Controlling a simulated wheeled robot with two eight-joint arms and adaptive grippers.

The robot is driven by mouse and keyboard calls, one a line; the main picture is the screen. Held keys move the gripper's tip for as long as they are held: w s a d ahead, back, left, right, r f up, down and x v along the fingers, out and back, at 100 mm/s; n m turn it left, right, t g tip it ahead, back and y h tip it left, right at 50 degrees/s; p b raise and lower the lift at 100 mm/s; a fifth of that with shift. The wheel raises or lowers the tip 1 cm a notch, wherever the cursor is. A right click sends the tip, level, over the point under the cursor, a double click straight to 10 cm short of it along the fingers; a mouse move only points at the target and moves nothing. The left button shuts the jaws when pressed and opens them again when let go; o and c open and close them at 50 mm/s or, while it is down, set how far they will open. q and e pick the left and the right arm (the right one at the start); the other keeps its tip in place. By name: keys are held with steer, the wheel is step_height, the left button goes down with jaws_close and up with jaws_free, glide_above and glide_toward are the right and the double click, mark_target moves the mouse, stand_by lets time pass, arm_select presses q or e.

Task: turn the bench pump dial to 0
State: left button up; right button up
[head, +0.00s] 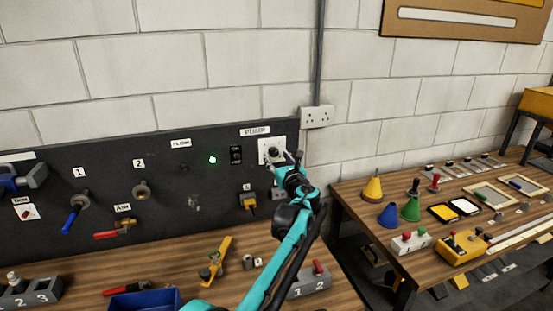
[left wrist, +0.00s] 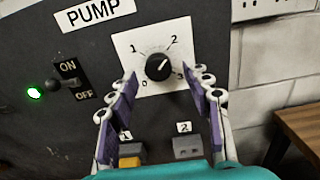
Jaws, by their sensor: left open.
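The pump dial is a round black knob (left wrist: 158,67) on a white plate (left wrist: 124,46) marked 0, 1, 2 and 3. Its white pointer mark appears to point up and right, toward the 2. The dial (head: 272,154) also shows in the head view, on the dark panel under the PUMP label (head: 255,131). My left gripper (left wrist: 159,76) is open, its two purple-padded fingers on the left and right of the knob, slightly below it. Contact with the knob cannot be told. In the head view my left gripper (head: 283,161) partly covers the plate. My right gripper is not in view.
An ON/OFF switch (left wrist: 69,82) and a lit green lamp (left wrist: 35,92) are left of the dial. Sockets marked 1 and 2 (left wrist: 187,146) lie below it, the left with a yellow plug (left wrist: 130,162). A workbench with cones (head: 373,189) stands at right.

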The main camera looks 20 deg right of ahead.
arm_select(q)
steer(key=shift+w+a+r, duration=0.1)
steer(key=shift+w, duration=0.65)
jaws_close()
